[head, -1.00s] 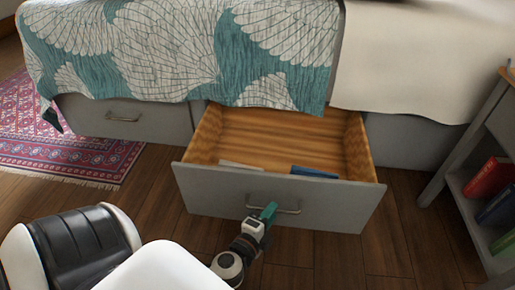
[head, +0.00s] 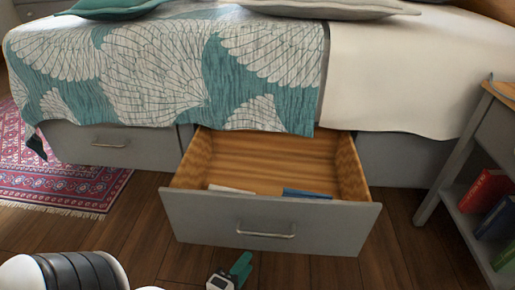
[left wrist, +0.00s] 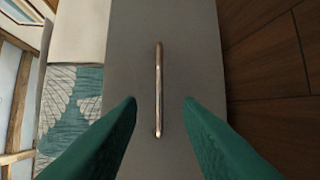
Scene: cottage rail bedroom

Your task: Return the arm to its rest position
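My left gripper (head: 240,268) is low in the head view, in front of the open drawer and apart from its handle. In the left wrist view its two green fingers (left wrist: 160,108) are spread apart with nothing between them. The drawer handle (head: 265,232) shows ahead of them in that view (left wrist: 158,90). The grey drawer (head: 215,222) under the bed is pulled out. Most of my left arm is below the picture's edge. My right gripper is not in view.
A white item (head: 231,189) and a blue item (head: 306,194) lie in the drawer. A shelf unit (head: 452,185) with several books stands at the right. A patterned rug (head: 60,185) lies at the left. Wooden floor is bare around the drawer front.

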